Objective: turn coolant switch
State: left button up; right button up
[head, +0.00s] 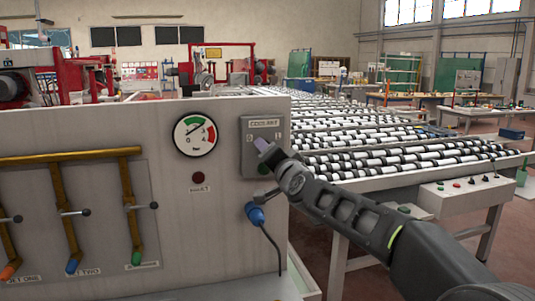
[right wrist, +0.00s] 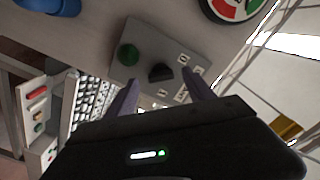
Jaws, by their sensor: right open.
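The coolant switch box (head: 256,128) is a grey box on the right end of the machine's front panel. In the right wrist view, the box (right wrist: 143,85) carries a black knob (right wrist: 160,73) and a green button (right wrist: 128,54), with small white labels around the knob. My right gripper (head: 262,144) is in front of the box and hides the knob in the head view. In the right wrist view its fingers (right wrist: 162,82) are open, one to each side of the knob, with nothing held. I cannot tell whether they touch it. My left gripper is not in view.
A round pressure gauge (head: 195,135) and a dark red lamp (head: 198,178) are left of the box. A blue plug (head: 256,214) with a cable hangs below it. Brass pipes (head: 70,157) with valve levers are at the left. A roller conveyor (head: 390,160) stretches behind my right arm.

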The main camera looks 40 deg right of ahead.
jog(key=v, duration=0.4)
jog(key=shift+s+a, duration=0.15)
jog(key=shift+s, duration=0.1)
dwell(0.3)
